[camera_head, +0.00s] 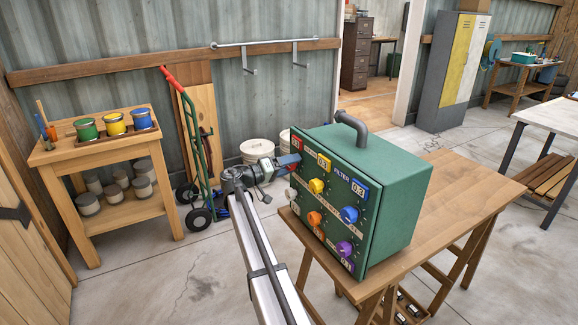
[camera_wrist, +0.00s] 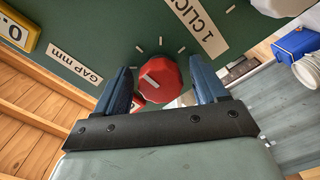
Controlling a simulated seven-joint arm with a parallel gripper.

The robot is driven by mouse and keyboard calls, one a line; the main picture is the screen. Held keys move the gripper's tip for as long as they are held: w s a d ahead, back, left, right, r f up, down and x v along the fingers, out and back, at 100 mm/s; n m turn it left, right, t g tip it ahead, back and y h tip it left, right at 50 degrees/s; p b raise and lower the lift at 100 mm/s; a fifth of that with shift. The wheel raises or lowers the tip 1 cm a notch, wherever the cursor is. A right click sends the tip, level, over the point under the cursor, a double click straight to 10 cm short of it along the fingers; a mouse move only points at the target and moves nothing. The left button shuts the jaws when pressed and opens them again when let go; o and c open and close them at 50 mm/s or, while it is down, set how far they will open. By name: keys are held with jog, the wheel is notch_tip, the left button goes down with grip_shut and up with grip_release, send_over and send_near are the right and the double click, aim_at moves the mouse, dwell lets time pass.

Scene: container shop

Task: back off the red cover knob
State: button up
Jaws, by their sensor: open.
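The red cover knob (camera_wrist: 158,82) is a faceted knob with a white pointer line, on the green panel (camera_wrist: 236,32) of the box. In the wrist view it sits between the two blue fingers of my gripper (camera_wrist: 162,76), with a gap visible on each side. The fingers are open, and their tips reach close to the panel. In the head view my gripper (camera_head: 288,160) is at the upper left of the green box (camera_head: 385,200)'s front. The red knob is not clearly visible there, with the gripper in front of that corner.
Close by on the panel are a yellow knob (camera_head: 316,186), a blue knob (camera_head: 349,214), an orange knob (camera_head: 314,218), a purple knob (camera_head: 344,248) and a white knob (camera_head: 291,194). The box has a top handle (camera_head: 352,126) and stands on a wooden table (camera_head: 462,188).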

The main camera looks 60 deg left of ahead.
jog(key=shift+s, duration=0.1)
jog(key=s, duration=1.3)
jog(key=shift+s, duration=0.35)
jog(key=shift+n, duration=0.3)
